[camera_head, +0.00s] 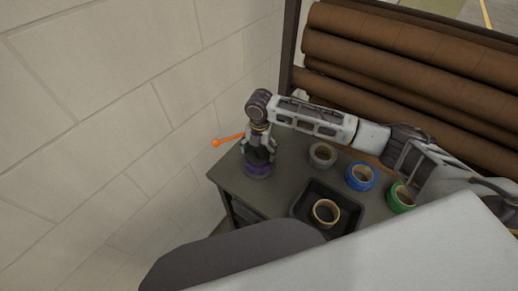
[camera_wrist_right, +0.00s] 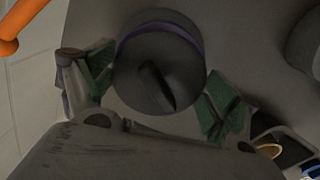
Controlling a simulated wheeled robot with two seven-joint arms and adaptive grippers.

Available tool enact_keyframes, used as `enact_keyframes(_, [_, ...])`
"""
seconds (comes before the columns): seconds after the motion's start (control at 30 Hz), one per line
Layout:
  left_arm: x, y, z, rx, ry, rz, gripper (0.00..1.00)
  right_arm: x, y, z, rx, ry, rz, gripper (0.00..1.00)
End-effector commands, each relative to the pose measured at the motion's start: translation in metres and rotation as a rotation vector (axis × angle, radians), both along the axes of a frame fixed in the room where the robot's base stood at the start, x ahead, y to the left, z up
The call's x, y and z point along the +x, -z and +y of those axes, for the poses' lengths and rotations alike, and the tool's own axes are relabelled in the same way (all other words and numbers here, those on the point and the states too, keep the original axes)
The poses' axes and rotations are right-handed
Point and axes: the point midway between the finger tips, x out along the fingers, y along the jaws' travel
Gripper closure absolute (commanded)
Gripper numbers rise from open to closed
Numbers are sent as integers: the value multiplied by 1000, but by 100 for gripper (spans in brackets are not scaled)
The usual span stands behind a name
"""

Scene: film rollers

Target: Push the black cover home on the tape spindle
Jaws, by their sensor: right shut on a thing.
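The round black cover (camera_wrist_right: 158,72), with a raised bar handle across its top, sits at the tape spindle in the right wrist view. A purple tape roll (camera_head: 258,171) is under it at the table's left corner, and its purple edge (camera_wrist_right: 160,27) shows past the cover's rim. My right gripper (camera_head: 259,150) points down over the roll, shut on the cover, with a green finger pad on either side of it. The spindle itself is hidden, and I cannot tell if a gap is left under the cover. My left gripper is not in view.
An orange ball-ended lever (camera_head: 228,140) sticks out left of my right gripper. Grey (camera_head: 322,155), blue (camera_head: 360,177) and green (camera_head: 401,197) tape rolls stand to the right. A black tray (camera_head: 303,209) holds a tan-cored roll (camera_head: 326,213). A wall is at left, brown rolls behind.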

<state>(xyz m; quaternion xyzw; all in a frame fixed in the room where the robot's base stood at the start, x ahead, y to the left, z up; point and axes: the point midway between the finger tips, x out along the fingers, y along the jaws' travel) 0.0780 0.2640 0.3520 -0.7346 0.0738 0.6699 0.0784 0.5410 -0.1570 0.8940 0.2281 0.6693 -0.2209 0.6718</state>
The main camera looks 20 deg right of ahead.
Motion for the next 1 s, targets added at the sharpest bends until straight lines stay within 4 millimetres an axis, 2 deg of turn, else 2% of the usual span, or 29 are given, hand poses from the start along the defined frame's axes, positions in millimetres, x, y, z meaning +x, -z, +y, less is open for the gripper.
enact_keyframes(1.0, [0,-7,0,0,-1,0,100,0,0,0,0,0,0,36])
